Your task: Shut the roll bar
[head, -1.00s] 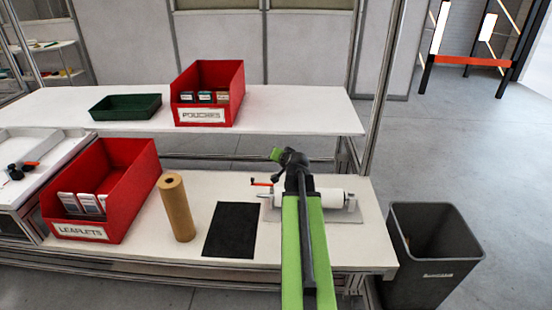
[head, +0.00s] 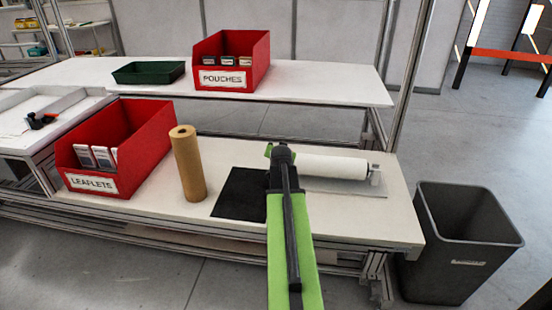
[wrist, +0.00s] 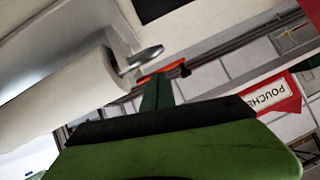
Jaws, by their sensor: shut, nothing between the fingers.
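The dispenser's white roll (head: 330,167) lies on the right part of the near bench, between end brackets. In the wrist view the roll (wrist: 65,100) fills the left side, with a grey metal bracket and a shiny spindle end beside it.
A brown paper roll (head: 188,163) stands upright left of a black mat (head: 237,195). A red leaflets bin (head: 150,150) is farther left. A red pouches bin (head: 250,60) and green tray (head: 150,72) are on the rear shelf. A grey waste bin (head: 460,250) stands right of the bench.

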